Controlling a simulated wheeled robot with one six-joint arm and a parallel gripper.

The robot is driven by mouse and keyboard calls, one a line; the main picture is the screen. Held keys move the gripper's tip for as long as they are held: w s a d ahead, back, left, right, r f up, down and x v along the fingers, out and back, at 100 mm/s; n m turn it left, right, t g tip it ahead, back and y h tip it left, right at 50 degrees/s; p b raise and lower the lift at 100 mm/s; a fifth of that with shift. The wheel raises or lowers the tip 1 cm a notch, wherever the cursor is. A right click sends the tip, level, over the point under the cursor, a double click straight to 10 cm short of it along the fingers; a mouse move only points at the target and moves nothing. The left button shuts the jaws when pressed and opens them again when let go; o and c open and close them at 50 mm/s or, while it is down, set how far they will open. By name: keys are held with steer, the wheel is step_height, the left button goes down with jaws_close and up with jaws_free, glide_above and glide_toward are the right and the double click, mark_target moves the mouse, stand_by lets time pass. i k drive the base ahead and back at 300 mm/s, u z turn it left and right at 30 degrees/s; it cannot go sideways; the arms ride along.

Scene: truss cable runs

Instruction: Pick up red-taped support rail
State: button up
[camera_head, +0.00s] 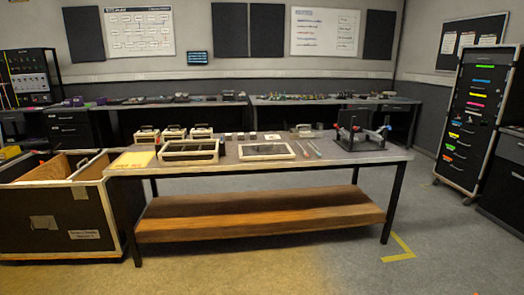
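Two thin short rods lie on the dark top of the workbench, right of the flat white-framed panel. The left rod (299,150) looks grey-blue. The right rod (314,147) looks greyish with a reddish tint. They are too small to tell for sure which one is the red-taped support rail. A black frame fixture (350,131) stands right of them, with small red and blue parts on it. My gripper is not in view.
The workbench (398,155) also holds a white-framed panel (266,151), a white-framed case (190,151) and several small boxes. A wooden lower shelf (260,216) runs beneath. An open black crate (70,222) stands left. The floor in front is clear.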

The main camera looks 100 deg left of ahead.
mark_target(306, 155)
steer(key=u, duration=3.05)
steer(key=i, duration=2.8)
steer(key=u, duration=0.5)
steer(key=i, duration=1.15)
steer(key=u, duration=0.55)
